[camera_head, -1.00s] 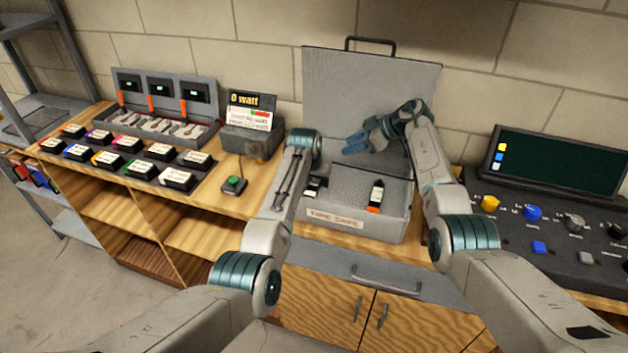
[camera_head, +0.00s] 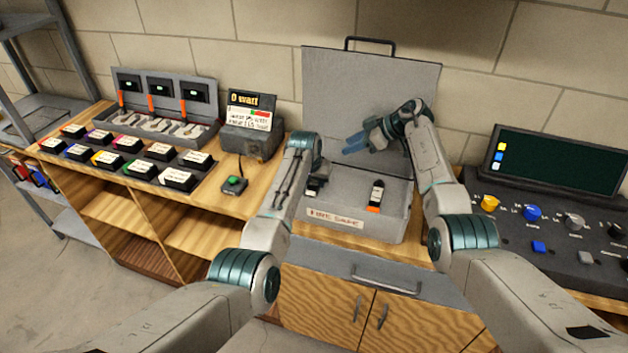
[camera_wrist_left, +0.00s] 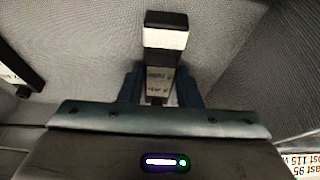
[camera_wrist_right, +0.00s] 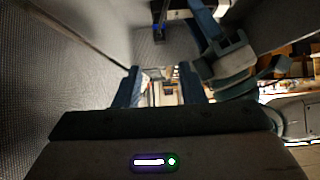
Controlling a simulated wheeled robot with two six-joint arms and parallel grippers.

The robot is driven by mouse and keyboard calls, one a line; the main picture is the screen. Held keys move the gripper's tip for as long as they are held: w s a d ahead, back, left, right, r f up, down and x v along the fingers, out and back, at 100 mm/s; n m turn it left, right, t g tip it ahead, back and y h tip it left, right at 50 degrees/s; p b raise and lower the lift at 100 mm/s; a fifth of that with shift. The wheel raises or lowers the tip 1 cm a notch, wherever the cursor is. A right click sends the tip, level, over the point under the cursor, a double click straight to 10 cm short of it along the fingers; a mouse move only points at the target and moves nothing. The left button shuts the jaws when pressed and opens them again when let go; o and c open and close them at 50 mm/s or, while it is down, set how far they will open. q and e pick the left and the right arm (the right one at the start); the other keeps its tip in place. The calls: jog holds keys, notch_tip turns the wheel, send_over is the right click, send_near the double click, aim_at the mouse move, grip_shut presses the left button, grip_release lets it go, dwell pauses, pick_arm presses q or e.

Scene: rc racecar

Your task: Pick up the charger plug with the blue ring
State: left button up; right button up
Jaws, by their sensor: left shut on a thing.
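My left gripper (camera_head: 316,180) is low over the left part of the grey case. In the left wrist view its blue fingers are shut on a black charger plug (camera_wrist_left: 165,38) with a wide pale band and a printed label. In the right wrist view a dark piece with a blue band (camera_wrist_right: 158,25) shows beside a left finger; I cannot tell for certain that it is the held plug. My right gripper (camera_head: 356,142) is open and empty above the case's back.
The open grey case (camera_head: 350,230) has its lid (camera_head: 370,85) raised behind. A meter box (camera_head: 250,125), a green button (camera_head: 234,184) and several labelled blocks (camera_head: 130,150) are to the left. A knob console (camera_head: 560,225) stands at the right.

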aim_at(315, 182)
jog(key=shift+o, duration=1.2)
jog(key=shift+f, duration=0.1)
jog(key=a+f, duration=0.1)
jog(key=a+f+n+t+y, duration=0.1)
jog(key=f, duration=0.1)
jog(key=a+f+n, duration=0.1)
jog(key=shift+s+f+t+y, duration=0.15)
jog(key=shift+f+t+y, duration=0.1)
jog(key=shift+t+y, duration=0.15)
jog(key=shift+w+x, duration=0.15)
jog(key=shift+x, duration=0.8)
jog(key=shift+w+x, duration=0.15)
jog(key=shift+x, duration=0.8)
jog(key=shift+w+a+f, duration=0.15)
jog(key=shift+a+f, duration=0.1)
jog(key=shift+a, duration=0.2)
